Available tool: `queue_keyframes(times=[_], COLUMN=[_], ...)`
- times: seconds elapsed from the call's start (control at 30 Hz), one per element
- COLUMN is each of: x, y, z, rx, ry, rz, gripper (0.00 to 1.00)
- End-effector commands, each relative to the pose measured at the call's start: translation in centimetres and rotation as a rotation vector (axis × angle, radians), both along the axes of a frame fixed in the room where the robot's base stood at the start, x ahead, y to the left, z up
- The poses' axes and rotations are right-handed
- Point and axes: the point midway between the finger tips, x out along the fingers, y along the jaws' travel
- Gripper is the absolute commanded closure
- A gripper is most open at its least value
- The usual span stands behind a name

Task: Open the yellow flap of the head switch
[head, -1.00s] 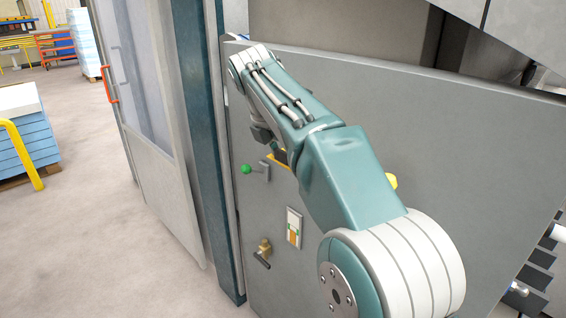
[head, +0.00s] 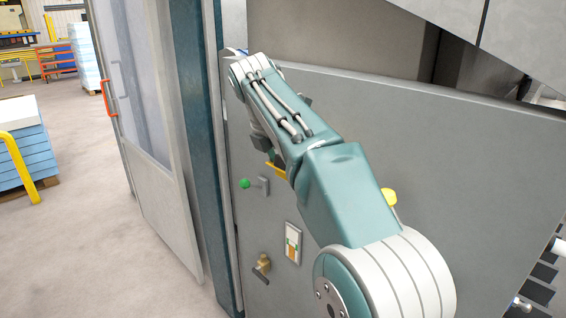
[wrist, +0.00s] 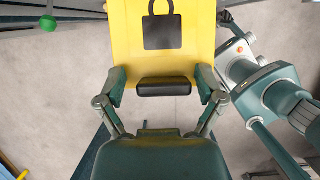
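The yellow flap (wrist: 163,35) bears a black padlock symbol and fills the top middle of the wrist view. A dark bar (wrist: 164,88) lies at its lower edge. My gripper (wrist: 162,82) is open, with one finger on each side of the bar and a small gap showing on both sides. Whether it touches the flap I cannot tell. In the head view a bit of the yellow flap (head: 277,170) shows beside my arm on the grey panel. My arm hides the rest of it, and my fingertips are hidden there.
A lever with a green ball (head: 245,184) sticks out left of the flap. Below are a label plate (head: 293,242) and a brass fitting with a dark handle (head: 263,262). Open floor lies to the left.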

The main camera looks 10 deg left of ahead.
Motion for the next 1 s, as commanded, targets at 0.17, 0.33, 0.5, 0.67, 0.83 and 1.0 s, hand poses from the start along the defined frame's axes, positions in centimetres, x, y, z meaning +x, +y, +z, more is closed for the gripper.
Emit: queue_keyframes(times=[0.17, 0.33, 0.5, 0.67, 0.83, 1.0], x=[-0.1, -0.1, -0.3, -0.7, -0.9, -1.2], y=[0.0, -0.1, 0.1, 0.7, 1.0, 1.2], z=[0.0, 0.0, 0.7, 2.2, 3.3, 4.1], rx=[-0.001, 0.000, 0.000, 0.000, -0.002, -0.001], ry=[0.004, 0.005, 0.005, 0.004, 0.005, 0.005], rz=[0.000, 0.000, 0.000, -0.001, 0.000, 0.001], gripper=[0.03, 0.03, 0.03, 0.03, 0.03, 0.03])
